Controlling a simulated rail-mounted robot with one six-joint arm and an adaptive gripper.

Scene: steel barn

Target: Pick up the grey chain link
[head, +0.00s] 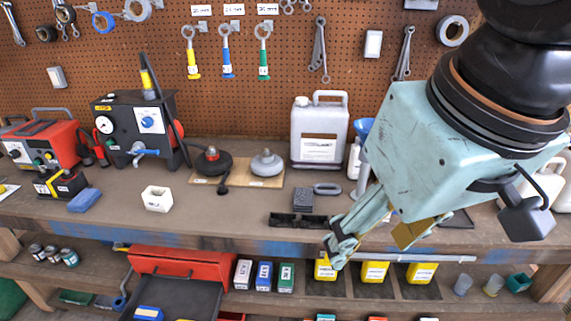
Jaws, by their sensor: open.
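The grey chain link (327,188) is a small oval ring lying flat on the workbench (240,212), right of a dark ribbed block (303,199) and in front of a grey jug. My gripper (372,242) hangs in front of the bench's front edge, to the right of and lower in the picture than the link. Its fingers are apart, with nothing seen between them. The link is clear of the fingers and fully visible.
A grey jug (319,132) stands behind the link, and a blue funnel (362,129) is partly hidden by my arm. A dark tray (296,220) lies at the front edge. A wooden board (236,180) with two round knobbed weights is to the left. Yellow containers (374,271) stand on the lower shelf.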

